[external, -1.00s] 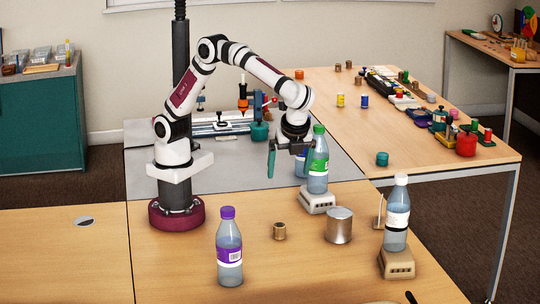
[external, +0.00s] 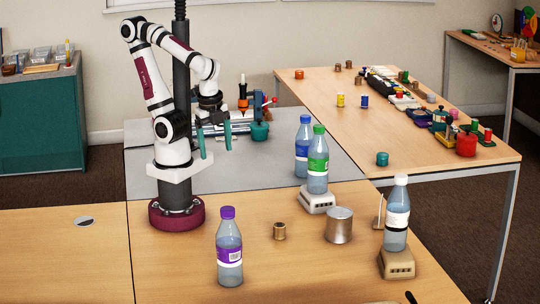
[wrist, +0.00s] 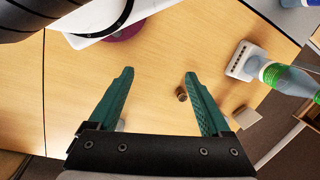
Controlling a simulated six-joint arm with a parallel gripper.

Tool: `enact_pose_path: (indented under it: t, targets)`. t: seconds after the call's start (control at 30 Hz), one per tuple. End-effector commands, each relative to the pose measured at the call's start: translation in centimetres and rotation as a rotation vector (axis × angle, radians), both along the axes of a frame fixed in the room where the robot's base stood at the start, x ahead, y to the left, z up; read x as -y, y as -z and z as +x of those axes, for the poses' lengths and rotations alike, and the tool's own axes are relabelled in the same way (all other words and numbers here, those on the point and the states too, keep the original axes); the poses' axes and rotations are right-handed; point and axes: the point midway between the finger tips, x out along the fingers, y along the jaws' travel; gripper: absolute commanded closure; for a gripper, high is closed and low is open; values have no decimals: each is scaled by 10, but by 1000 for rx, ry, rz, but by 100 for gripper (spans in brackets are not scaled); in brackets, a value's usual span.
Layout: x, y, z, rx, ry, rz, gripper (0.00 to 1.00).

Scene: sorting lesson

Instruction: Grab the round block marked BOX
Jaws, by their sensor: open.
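No marking BOX is legible on any block. A brass-coloured round block (external: 279,231) stands on the near table, between the purple-capped bottle and a wider silver cylinder (external: 338,226). The brass block also shows in the wrist view (wrist: 181,95), beside the right finger in the picture. A teal round block (external: 382,159) stands near the edge of the right table. My gripper (external: 215,148) is open and empty, its teal fingers pointing down above the grey mat near my column.
A purple-capped bottle (external: 229,250) stands in front. Green-capped (external: 318,165) and white-capped (external: 396,220) bottles stand on small bases; a blue-capped bottle (external: 303,148) stands behind. Several small coloured blocks and instruments crowd the right table. The near table's left part is clear.

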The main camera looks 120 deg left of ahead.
Motion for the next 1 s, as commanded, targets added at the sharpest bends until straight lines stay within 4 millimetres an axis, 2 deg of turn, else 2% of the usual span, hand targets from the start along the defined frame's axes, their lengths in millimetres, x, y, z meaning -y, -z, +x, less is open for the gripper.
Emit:
enact_pose_path:
  t: [0.23, 0.33, 0.37, 0.43, 0.53, 0.63, 0.7, 0.8, 0.87, 0.93, 1.0]
  targets:
    - [0, 0, 0, -5, -7, -2, 23]
    - [4, 8, 1, -77, -167, -74, 23]
    - [6, 13, 2, -122, -270, -120, 23]
    - [13, 29, 12, -244, -605, -272, 23]
    - [8, 54, 45, -414, -1180, -544, 23]
    - [-25, 86, 81, -556, -1725, -823, 23]
    - [-56, 109, 97, -634, -2041, -1005, 23]
    - [-96, 138, 104, -713, -2355, -1211, 23]
    - [-111, 150, 104, -743, -2465, -1291, 23]
    - [-119, 158, 105, -760, -2530, -1341, 23]
    - [-115, 164, 112, -770, -2548, -1354, 23]
